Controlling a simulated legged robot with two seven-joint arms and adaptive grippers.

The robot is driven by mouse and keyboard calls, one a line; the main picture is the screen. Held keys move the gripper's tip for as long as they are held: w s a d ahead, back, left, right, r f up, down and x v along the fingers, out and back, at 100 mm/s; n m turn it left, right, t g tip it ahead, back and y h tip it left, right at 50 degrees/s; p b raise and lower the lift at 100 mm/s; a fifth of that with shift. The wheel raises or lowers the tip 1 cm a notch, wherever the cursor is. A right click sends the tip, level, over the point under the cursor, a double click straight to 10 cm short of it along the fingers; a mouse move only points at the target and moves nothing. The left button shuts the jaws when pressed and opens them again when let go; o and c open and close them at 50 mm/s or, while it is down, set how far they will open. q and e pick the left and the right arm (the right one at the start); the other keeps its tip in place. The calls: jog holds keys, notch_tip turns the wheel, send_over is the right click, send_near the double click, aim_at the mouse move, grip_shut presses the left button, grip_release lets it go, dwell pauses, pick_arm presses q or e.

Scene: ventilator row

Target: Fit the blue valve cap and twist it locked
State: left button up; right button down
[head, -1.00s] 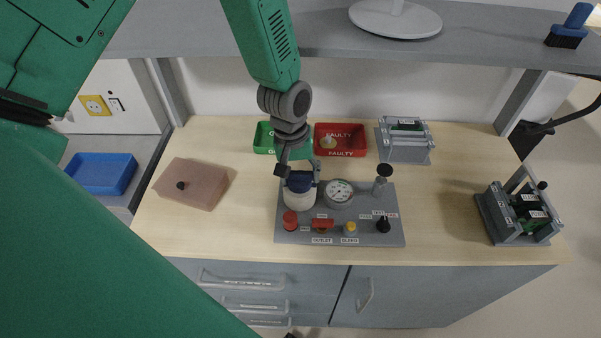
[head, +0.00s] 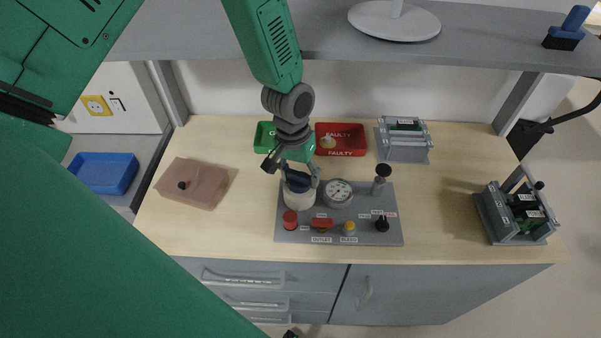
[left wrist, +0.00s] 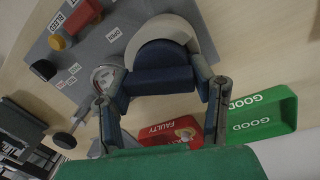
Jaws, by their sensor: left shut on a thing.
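The blue valve cap (head: 297,182) sits at the top of the white round valve body (head: 299,199) on the grey panel. My left gripper (head: 300,178) comes down from above, with its fingers on either side of the cap's raised bar. In the left wrist view the blue cap (left wrist: 158,68) is between the fingertips of my left gripper (left wrist: 160,80), with the pale rim of the valve body (left wrist: 205,36) around part of it. The cap's underside is hidden, so I cannot tell whether it is locked.
Green (head: 263,137) and red (head: 341,153) bins stand behind.

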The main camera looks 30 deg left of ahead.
pick_arm(q)
jog(key=m, duration=0.4)
jog(key=shift+s+m+g, duration=0.1)
jog(key=shift+m+g, duration=0.2)
jog(key=shift+m, duration=0.2)
jog(key=o, duration=1.2)
